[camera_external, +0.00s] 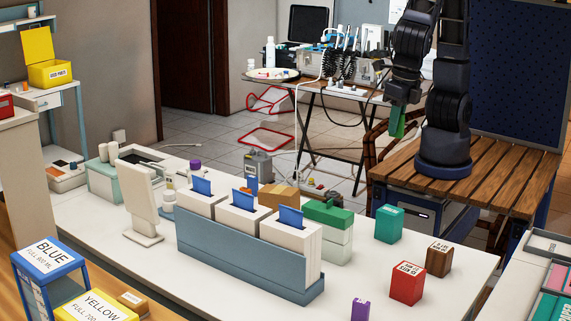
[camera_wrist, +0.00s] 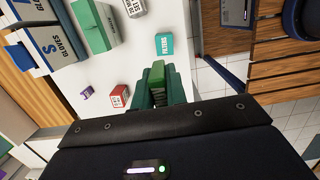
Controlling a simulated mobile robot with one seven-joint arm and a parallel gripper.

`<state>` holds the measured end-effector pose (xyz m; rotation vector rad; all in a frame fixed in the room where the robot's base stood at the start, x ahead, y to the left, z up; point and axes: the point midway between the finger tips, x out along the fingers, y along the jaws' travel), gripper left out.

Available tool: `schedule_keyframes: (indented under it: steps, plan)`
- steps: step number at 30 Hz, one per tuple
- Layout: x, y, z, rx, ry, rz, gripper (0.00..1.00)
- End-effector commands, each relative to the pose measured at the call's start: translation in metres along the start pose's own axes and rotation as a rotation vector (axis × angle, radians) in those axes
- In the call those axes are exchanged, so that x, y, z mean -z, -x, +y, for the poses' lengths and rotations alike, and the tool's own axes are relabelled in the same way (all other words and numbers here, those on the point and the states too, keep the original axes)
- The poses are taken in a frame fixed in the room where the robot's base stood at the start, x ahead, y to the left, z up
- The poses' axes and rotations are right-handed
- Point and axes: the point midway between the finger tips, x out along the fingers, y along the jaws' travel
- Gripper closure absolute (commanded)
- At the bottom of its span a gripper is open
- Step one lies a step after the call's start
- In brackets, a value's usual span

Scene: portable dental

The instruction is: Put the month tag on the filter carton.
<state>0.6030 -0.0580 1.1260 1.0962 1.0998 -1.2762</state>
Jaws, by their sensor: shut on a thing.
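The filter carton is a small teal box labelled FILTERS (camera_wrist: 165,43) in the wrist view. It stands upright on the white counter, and in the external view it is the teal box (camera_external: 389,225) right of the green-lidded white box. My gripper (camera_external: 398,120) hangs above the wooden slatted table, in front of my arm. It is shut on a green block (camera_wrist: 157,72), which looks like the month tag. In the wrist view the block sits between the fingers, below the filter carton in the picture and apart from it. No writing on the block is readable.
A red box (camera_external: 407,284), a brown box (camera_external: 438,258) and a purple box (camera_external: 360,308) stand near the filter carton. The green-lidded white box (camera_external: 327,232) and a blue-grey rack (camera_external: 245,255) of white glove boxes are to its left. Bare counter surrounds the carton.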

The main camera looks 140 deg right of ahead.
Motion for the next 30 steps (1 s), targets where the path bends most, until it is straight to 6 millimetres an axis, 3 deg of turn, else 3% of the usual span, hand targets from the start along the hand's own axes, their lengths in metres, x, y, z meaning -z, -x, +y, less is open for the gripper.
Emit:
schedule_keyframes:
  steps: [5,21,30]
  plan:
    - [0.000,-0.007,-0.005,0.002,-0.001,0.000,1.00]
    - [0.018,-0.119,-0.006,0.005,0.001,0.000,1.00]
    - [0.023,-0.156,-0.005,0.001,-0.001,0.000,1.00]
